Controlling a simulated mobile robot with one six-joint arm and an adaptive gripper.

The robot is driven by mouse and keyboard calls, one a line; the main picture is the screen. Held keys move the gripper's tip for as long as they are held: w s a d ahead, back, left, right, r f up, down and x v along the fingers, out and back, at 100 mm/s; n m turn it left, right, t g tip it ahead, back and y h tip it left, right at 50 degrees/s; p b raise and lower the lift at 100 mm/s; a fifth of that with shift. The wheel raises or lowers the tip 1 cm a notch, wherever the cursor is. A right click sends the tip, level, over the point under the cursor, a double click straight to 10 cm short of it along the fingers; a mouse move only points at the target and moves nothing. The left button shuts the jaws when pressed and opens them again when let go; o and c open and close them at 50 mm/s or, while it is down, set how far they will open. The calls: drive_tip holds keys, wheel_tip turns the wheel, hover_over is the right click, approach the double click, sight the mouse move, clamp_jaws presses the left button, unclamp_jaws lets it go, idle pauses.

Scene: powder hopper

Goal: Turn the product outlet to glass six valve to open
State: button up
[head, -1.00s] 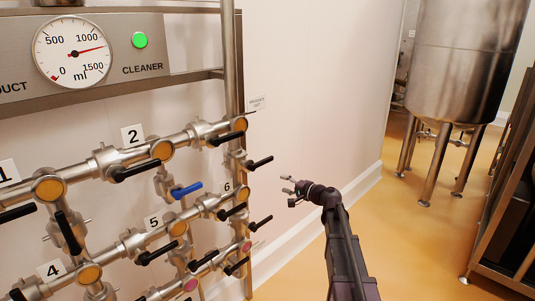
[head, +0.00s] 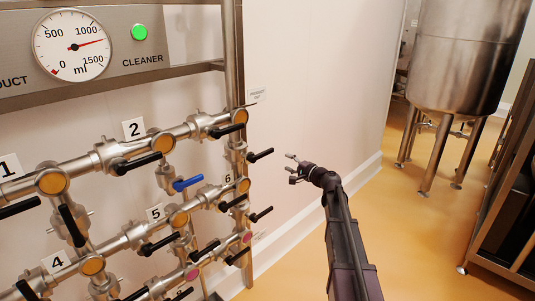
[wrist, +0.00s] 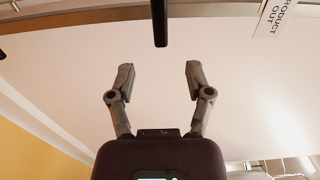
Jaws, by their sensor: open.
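The number 6 label (head: 227,179) is on the pipe panel in the head view. A valve with an orange disc and a black handle (head: 233,202) is beside it. Other black handles stick out from the right-hand pipe, above it (head: 261,155) and below it (head: 262,214). I cannot tell for sure which is the named valve. My gripper (head: 292,168) is open and empty, to the right of these handles and apart from them. In the wrist view, a black handle (wrist: 160,24) points in from the top edge, beyond the gap between my open fingers (wrist: 158,78).
A PRODUCT OUT label (wrist: 275,16) is on the wall near the pipe. Several other valves crowd the panel, including one with a blue handle (head: 188,183). A steel tank (head: 465,60) and a dark rack (head: 508,190) stand right. Floor between is clear.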

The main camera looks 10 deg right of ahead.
sight(269, 153)
drive_tip(key=x, duration=1.2)
clamp_jaws()
